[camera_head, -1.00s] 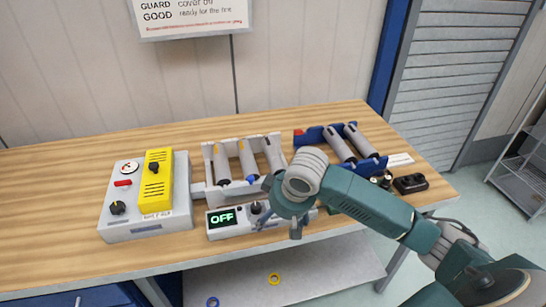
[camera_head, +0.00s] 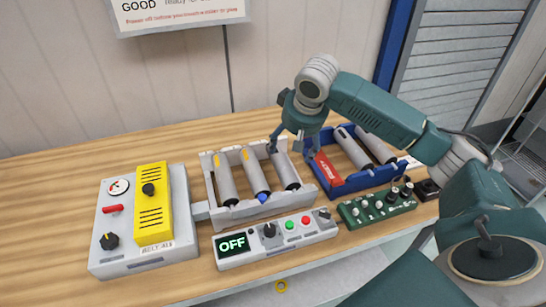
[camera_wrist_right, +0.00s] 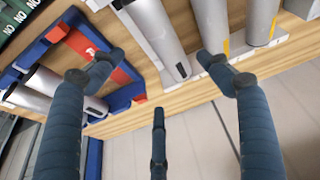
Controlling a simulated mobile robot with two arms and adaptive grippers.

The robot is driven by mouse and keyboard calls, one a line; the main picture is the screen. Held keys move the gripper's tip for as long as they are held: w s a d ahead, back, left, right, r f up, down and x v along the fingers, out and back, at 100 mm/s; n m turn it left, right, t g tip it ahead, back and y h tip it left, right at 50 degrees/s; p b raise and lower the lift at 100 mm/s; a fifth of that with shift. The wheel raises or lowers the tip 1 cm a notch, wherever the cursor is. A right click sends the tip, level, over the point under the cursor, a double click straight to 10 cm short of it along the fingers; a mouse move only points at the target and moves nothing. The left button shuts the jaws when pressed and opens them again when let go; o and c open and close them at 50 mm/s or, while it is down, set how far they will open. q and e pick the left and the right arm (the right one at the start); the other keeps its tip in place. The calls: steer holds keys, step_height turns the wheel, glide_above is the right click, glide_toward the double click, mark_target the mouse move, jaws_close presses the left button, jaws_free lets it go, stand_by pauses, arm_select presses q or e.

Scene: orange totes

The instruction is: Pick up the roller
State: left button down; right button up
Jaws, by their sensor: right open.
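Three grey rollers sit side by side in a pale grey frame (camera_head: 244,210): the left one (camera_head: 225,178), the middle one (camera_head: 255,172) with a blue end, and the right one (camera_head: 287,174). My right gripper (camera_head: 293,148) is open and empty, above the back end of the right roller. In the right wrist view, that roller (camera_wrist_right: 153,32) lies beyond the spread fingers (camera_wrist_right: 163,80), roughly between them, with no visible grip. More grey rollers (camera_head: 353,148) lie in a blue tray (camera_head: 352,184) to the right. My left gripper is not in view.
A red label plate (camera_head: 327,168) lies in the blue tray beside the grey frame. In front are a grey OFF display box (camera_head: 255,257) and a green knob box (camera_head: 372,211). A grey and yellow control box (camera_head: 130,262) stands left. The wall is close behind.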

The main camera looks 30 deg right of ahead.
mark_target(287, 162)
steer(key=shift+x, duration=1)
step_height(287, 162, down, 3)
steer(key=shift+w+d+r+p, duration=0.1)
steer(key=shift+r+p, duration=0.1)
steer(key=shift+p, duration=0.25)
steer(key=shift+w+f, duration=0.15)
steer(key=shift+f, duration=0.2)
steer(key=f, duration=0.1)
steer(key=f+p, duration=0.1)
steer(key=w+f, duration=0.1)
steer(key=f, duration=0.1)
steer(key=shift+a+f+p, duration=0.1)
steer(key=shift+a+p, duration=0.15)
steer(key=shift+p, duration=0.15)
steer(key=shift+w+f, duration=0.1)
steer(key=shift+f, duration=0.15)
steer(key=shift+c, duration=1.1)
steer(key=c, duration=1.4)
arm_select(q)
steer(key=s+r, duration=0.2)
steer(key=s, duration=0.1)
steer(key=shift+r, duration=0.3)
arm_select(e)
steer(key=shift+w+r, duration=0.1)
steer(key=shift+r, duration=0.05)
